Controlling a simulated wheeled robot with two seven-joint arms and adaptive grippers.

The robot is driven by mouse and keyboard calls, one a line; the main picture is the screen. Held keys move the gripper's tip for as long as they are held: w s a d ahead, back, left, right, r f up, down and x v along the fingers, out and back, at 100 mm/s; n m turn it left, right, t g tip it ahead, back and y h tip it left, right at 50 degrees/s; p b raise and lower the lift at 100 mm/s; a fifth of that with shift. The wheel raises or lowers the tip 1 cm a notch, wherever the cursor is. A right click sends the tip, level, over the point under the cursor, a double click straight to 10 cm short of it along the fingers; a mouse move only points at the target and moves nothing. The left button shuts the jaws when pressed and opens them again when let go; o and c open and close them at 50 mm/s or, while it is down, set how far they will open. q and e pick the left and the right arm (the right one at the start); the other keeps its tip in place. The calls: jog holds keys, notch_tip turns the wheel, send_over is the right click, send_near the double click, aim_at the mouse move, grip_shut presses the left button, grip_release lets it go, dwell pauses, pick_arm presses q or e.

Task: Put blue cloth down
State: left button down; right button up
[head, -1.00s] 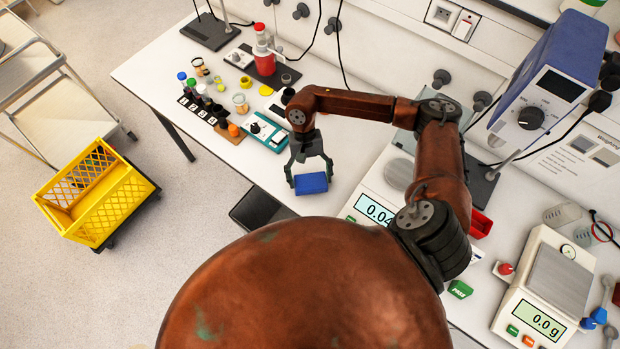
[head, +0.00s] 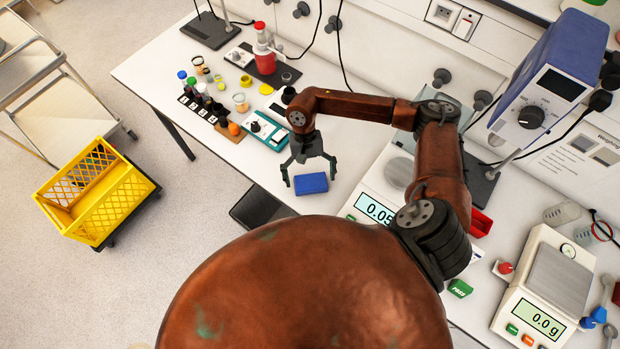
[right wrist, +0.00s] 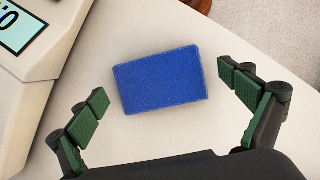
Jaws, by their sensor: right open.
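The blue cloth (head: 311,183) is a small folded block lying on the white bench near its front edge. It also shows in the right wrist view (right wrist: 160,80), flat on the bench between the spread fingers. My right gripper (head: 309,180) is open around the cloth, with a gap on both sides; its green-padded fingers (right wrist: 168,104) touch nothing in the wrist view. My left gripper is not in view.
A balance (head: 375,208) stands just right of the cloth. A teal-and-white device (head: 265,132) and a rack of small bottles (head: 208,108) are to the left. A second balance (head: 545,290) stands at the right. A yellow crate (head: 120,205) is off the bench.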

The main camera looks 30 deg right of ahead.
jog(key=shift+w+r, duration=0.15)
jog(key=shift+r, duration=0.2)
jog(key=b+v, duration=0.2)
jog(key=v, duration=0.9)
jog(key=shift+r, duration=0.25)
